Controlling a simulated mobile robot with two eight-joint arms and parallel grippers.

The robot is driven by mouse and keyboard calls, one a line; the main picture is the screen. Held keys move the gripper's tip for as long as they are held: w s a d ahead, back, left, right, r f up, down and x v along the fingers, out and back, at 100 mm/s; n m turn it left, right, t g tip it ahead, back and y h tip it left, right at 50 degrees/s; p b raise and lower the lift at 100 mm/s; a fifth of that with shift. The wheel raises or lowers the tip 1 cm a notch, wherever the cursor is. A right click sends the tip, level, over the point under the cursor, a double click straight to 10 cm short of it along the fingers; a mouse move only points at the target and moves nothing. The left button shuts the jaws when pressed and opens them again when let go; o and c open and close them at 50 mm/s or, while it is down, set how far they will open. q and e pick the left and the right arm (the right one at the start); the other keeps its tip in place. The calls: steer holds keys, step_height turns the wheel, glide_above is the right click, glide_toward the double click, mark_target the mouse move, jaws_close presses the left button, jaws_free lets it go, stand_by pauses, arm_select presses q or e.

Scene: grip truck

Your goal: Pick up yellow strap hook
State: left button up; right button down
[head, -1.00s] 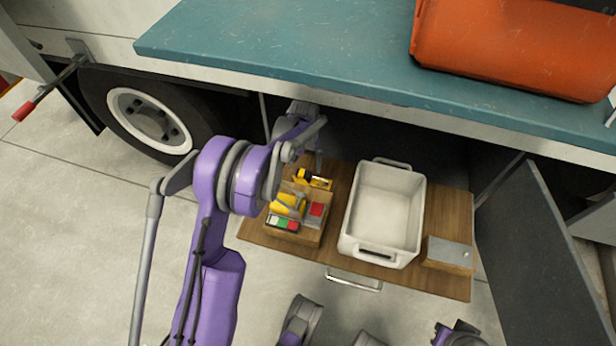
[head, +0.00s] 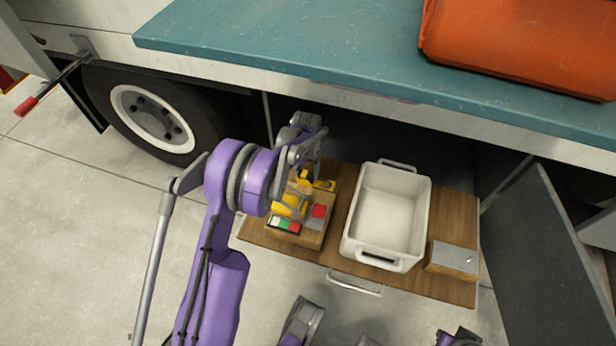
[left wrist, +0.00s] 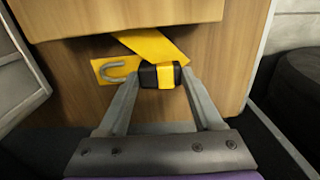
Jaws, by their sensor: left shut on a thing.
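The yellow strap hook (left wrist: 155,46) shows in the left wrist view as a yellow strap with a grey metal hook and a black block. My left gripper (left wrist: 159,74) has its two fingers shut on the strap's black block, which has a yellow band. In the head view the strap hook (head: 325,185) lies at the back of the small wooden box, partly hidden by my left wrist. My left gripper is mostly hidden there behind its own wrist.
The wooden box (head: 303,236) holds yellow, red and green items. A white bin (head: 385,212) stands right of it on the wooden drawer (head: 310,260). A grey-topped block (head: 455,256) sits further right. The teal counter edge (head: 330,70) overhangs behind, with an orange case (head: 520,45) on it.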

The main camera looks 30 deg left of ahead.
mark_target(307, 174)
arm_select(q)
jaws_close()
step_height(307, 174, up, 10)
steer(key=p, duration=0.2)
steer(key=shift+p, duration=0.3)
stand_by(0.4)
